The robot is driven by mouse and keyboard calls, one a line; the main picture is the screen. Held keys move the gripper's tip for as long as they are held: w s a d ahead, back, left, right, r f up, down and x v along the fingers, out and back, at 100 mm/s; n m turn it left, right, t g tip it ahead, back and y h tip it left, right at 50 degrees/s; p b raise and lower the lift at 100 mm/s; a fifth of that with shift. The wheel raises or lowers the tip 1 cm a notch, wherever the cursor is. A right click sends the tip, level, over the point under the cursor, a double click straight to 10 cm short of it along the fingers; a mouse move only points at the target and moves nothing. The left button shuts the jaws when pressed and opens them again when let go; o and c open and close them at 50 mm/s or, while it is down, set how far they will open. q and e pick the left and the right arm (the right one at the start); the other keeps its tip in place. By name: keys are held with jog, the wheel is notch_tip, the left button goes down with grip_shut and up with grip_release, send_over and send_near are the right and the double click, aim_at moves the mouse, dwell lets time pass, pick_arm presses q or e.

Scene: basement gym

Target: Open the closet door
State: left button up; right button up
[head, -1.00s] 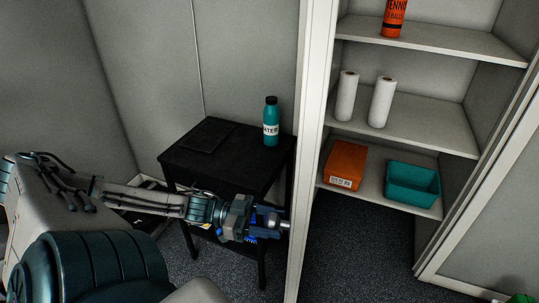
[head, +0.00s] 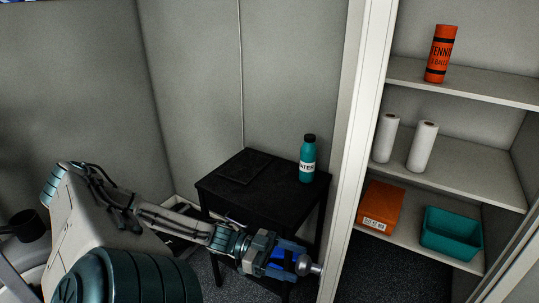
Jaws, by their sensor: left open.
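The closet stands open on the right of the head view, with its shelves in plain sight. A pale upright, seen nearly edge-on (head: 367,100), runs down its left side; I cannot tell whether this is the door's edge or only the frame. My left gripper (head: 290,262) is open at the bottom, just left of this upright and in front of the black table. A small round grey knob (head: 314,268) shows at its fingertips; I cannot tell whether the fingers touch it. My right gripper is out of view.
A black side table (head: 225,193) holds a teal water bottle (head: 307,160) and a flat dark item (head: 244,167).

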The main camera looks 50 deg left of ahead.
pick_arm(q)
jog(key=p+v, duration=0.3)
jog(key=v, duration=0.5)
jog(key=shift+w+f, duration=0.1)
jog(key=shift+f, duration=0.05)
